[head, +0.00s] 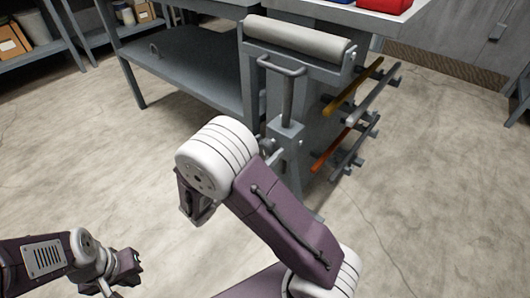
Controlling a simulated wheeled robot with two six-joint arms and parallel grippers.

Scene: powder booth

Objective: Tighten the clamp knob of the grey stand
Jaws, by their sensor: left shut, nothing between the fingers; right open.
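The grey stand (288,104) is upright in the middle of the head view, with a pale roller across its top and a bent handle on its post. My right arm crosses in front of the stand's lower part. Its gripper is hidden behind my own arm links. My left gripper (129,267) is shut and empty at the lower left, well away from the stand.
A grey workbench (190,68) with a lower shelf stands behind the stand. A rack of coloured bars (355,115) sticks out on the right. A red bin (385,5) is on the bench top. Shelving with boxes (12,40) is at the upper left. The floor at left and right is clear.

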